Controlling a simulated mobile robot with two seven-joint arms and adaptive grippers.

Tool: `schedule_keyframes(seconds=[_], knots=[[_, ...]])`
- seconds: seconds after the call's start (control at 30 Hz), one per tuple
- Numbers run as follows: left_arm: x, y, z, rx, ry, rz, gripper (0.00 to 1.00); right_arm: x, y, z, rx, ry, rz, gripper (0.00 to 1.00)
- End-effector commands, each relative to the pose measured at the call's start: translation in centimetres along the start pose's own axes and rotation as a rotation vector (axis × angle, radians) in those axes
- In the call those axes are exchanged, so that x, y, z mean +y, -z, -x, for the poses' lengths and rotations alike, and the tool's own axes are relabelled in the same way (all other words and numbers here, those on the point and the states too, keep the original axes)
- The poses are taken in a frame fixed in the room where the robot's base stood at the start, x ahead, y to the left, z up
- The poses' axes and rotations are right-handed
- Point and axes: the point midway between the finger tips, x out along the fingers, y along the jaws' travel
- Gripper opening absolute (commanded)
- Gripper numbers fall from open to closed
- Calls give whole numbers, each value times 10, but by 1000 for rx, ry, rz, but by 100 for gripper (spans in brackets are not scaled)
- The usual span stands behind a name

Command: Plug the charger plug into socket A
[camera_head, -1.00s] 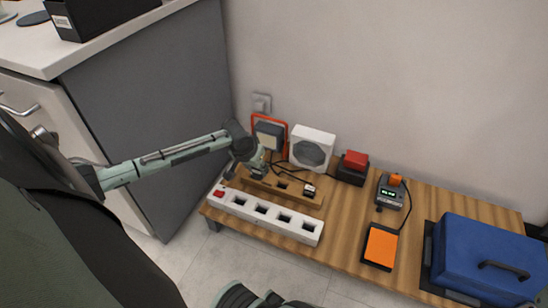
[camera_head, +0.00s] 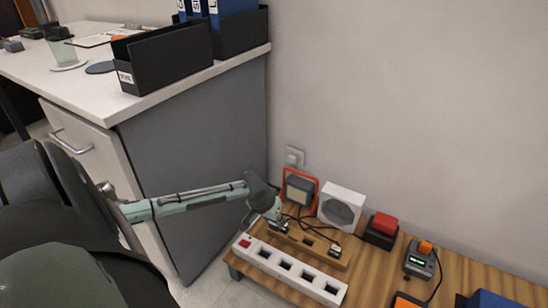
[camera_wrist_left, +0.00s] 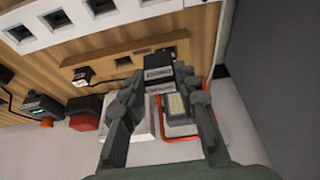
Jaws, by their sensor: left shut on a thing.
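My left gripper (camera_head: 278,221) is over the left end of the wooden rack (camera_head: 326,256). In the left wrist view its fingers (camera_wrist_left: 158,80) are shut on a dark plug with a pale label (camera_wrist_left: 158,73); the label is too small to read surely. The plug is at a rack slot; I cannot tell whether it is clear of it. A second plug (camera_head: 334,250) sits at the rack's right part, and it shows in the left wrist view (camera_wrist_left: 83,76). The white socket strip (camera_head: 289,269) with a red switch lies in front, its several sockets empty. My right gripper is out of view.
Behind the rack stand a work lamp with an orange frame (camera_head: 299,189), a white speaker-like box (camera_head: 341,208) and a red-topped black box (camera_head: 381,230). Black cables lie between them. A grey cabinet (camera_head: 195,160) rises close on the left.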

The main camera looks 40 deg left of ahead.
Motion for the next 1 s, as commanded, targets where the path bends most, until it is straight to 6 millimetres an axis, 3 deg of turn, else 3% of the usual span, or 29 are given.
schedule_keyframes(seconds=[0.27,0.57,1.0], knots=[[0,-1,1,-1,0,0,0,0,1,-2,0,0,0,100],[-5,-21,11,-3,0,1,0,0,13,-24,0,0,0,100],[-6,-27,13,-2,0,1,0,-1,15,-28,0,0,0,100]])
